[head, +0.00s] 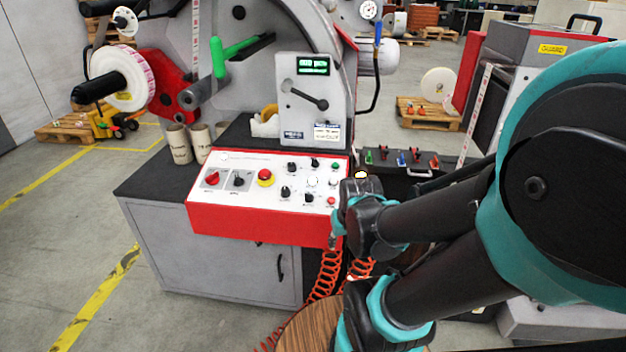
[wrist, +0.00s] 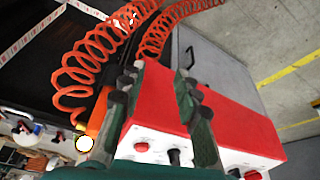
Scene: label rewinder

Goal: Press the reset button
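The control panel (head: 240,215) has a white sloping face and a red front edge. On it are a red mushroom button on a yellow ring (head: 265,177), a small red button (head: 331,201), a green button (head: 335,167), white buttons (head: 312,181) and several black knobs. Labels are too small to read, so I cannot tell which is the reset button. My gripper (head: 337,236) is at the panel's right front corner. In the wrist view my gripper (wrist: 160,92) has its fingers apart, with the red panel edge (wrist: 158,105) behind the gap and a red button (wrist: 141,147) below. Contact is unclear.
Orange coiled hoses (head: 327,273) hang below the panel beside my gripper. The grey machine housing (head: 318,105) rises behind the panel. A dark rack with coloured tools (head: 400,160) stands to the right. The floor in front at left is open.

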